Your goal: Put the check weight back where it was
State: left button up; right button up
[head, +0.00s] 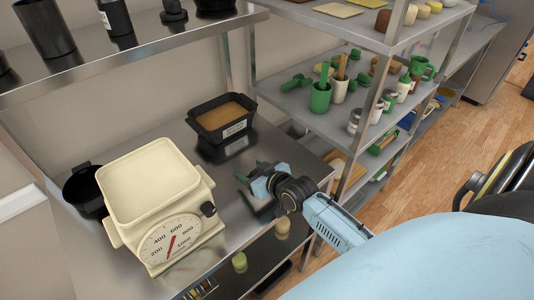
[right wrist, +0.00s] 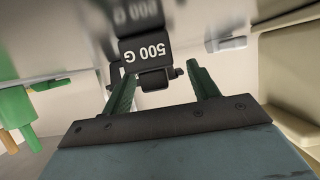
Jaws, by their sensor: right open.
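The check weight (right wrist: 150,52) is a black block marked 500 G, with a narrower knob, in the right wrist view. Its print is upside down there, and a mirrored 500 G shows beside it in the shiny steel. My right gripper (right wrist: 162,82) is open. Its two green fingers are on either side of the knob in that view, with gaps at both sides. In the head view the right gripper (head: 252,172) is over the steel table, right of the scale. I cannot clearly make out the weight there. My left gripper is not in view.
A cream dial scale (head: 155,185) stands left of the gripper. A black pan with brown contents (head: 222,120) stands behind it on the steel table (head: 150,133). A black pot (head: 84,185) is behind the scale. Shelves with green cups (head: 320,98) are at the right.

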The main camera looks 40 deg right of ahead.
jog(key=v, duration=1.2)
jog(key=shift+r+p, duration=0.35)
jog(key=shift+w, duration=0.1)
